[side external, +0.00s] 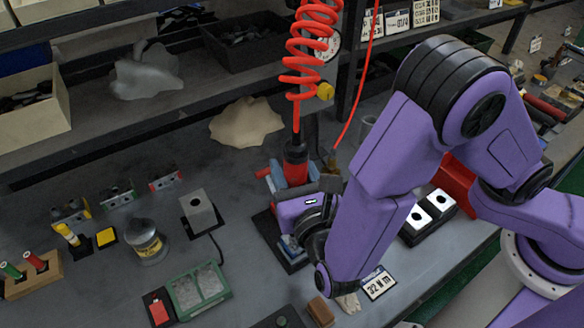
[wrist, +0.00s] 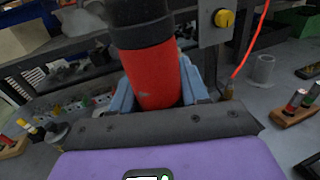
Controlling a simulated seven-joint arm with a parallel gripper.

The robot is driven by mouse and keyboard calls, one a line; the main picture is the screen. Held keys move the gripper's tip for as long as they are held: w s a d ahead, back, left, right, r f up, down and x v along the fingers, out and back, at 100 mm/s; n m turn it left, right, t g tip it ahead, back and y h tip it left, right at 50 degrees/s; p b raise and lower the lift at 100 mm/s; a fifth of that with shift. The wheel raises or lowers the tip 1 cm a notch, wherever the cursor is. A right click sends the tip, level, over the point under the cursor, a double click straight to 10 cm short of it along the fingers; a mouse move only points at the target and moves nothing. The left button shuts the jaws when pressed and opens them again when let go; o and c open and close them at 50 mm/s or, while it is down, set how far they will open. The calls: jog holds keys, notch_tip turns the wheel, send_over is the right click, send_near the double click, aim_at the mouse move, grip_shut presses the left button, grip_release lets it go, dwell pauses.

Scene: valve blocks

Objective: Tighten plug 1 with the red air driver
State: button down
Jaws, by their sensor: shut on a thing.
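The red air driver (side external: 295,165) stands roughly upright under a red coiled hose, with a black collar on top. My gripper (side external: 300,188) is shut around its body from the right. In the wrist view the red driver body (wrist: 150,75) sits between my two light blue fingers (wrist: 156,88). The driver's lower end is hidden behind my gripper. Below it a dark base (side external: 268,228) with a pale blue-grey part (side external: 291,246) shows partly. I cannot tell whether the driver touches it. No plug marked 1 can be made out.
A grey block with a hole (side external: 199,212) and a can (side external: 148,246) stand left of the driver. White holed blocks (side external: 418,218) sit in a black holder at right. A card reading 32 N m (side external: 378,283) and a brown block (side external: 320,312) lie in front.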

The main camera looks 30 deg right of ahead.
aim_at(292, 149)
jog(key=shift+f, duration=1.4)
dwell(2.3)
jog(key=shift+r, duration=3.9)
jog(key=shift+f, duration=0.15)
jog(key=shift+f, duration=2.6)
